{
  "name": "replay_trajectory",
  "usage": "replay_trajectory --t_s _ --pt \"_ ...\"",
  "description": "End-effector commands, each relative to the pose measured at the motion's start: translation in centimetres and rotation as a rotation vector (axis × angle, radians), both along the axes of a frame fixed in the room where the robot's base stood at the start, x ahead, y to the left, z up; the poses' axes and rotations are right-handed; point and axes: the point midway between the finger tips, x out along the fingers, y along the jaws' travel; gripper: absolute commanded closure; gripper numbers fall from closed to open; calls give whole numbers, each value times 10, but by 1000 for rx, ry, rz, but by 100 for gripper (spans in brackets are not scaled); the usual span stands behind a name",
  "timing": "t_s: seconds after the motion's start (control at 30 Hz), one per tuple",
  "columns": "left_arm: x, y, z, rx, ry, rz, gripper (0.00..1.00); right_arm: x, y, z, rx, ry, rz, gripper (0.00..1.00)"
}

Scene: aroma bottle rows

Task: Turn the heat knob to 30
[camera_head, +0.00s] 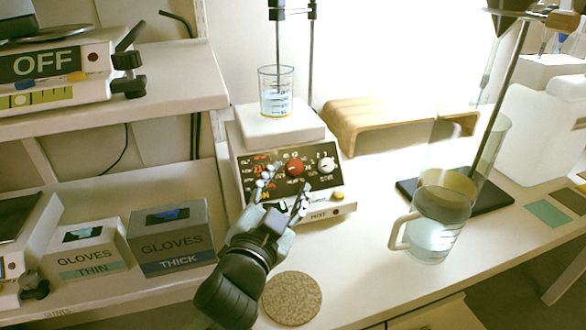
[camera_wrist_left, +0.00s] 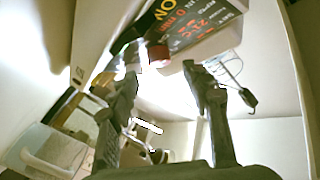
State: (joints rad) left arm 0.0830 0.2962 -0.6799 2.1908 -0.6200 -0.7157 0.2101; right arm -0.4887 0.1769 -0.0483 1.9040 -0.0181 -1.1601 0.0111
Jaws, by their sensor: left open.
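The hot plate (camera_head: 284,137) stands on the bench with a dark front panel. The panel has a red knob (camera_head: 295,168) and a white knob (camera_head: 327,164); which is the heat knob I cannot read, nor its setting. My left gripper (camera_head: 284,188) is open and empty, its fingers in front of the panel, just below and left of the red knob. In the left wrist view, the red knob (camera_wrist_left: 158,55) shows beyond and between the open fingers (camera_wrist_left: 159,72), beside lit red digits. I see no clear contact. My right gripper is out of view.
A beaker (camera_head: 276,95) with liquid stands on the hot plate. A handled jug (camera_head: 437,222) and a stand base (camera_head: 490,198) are to the right. Glove boxes (camera_head: 172,236) stand at left. A round cork mat (camera_head: 291,299) lies in front. Bench between mat and jug is clear.

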Motion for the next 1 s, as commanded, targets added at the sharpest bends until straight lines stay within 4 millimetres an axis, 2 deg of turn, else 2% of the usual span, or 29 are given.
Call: replay_trajectory --t_s 0.1,0.23,0.57,0.93,1.0 --pt "18 -5 1 1 0 0 51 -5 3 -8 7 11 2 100" --pt "31 -9 1 0 -1 -1 51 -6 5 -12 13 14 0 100" --pt "35 -10 0 0 1 1 51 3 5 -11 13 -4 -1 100" --pt "35 -10 0 0 1 0 95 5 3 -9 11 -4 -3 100" --pt "35 -10 0 0 1 0 100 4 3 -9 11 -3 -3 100"
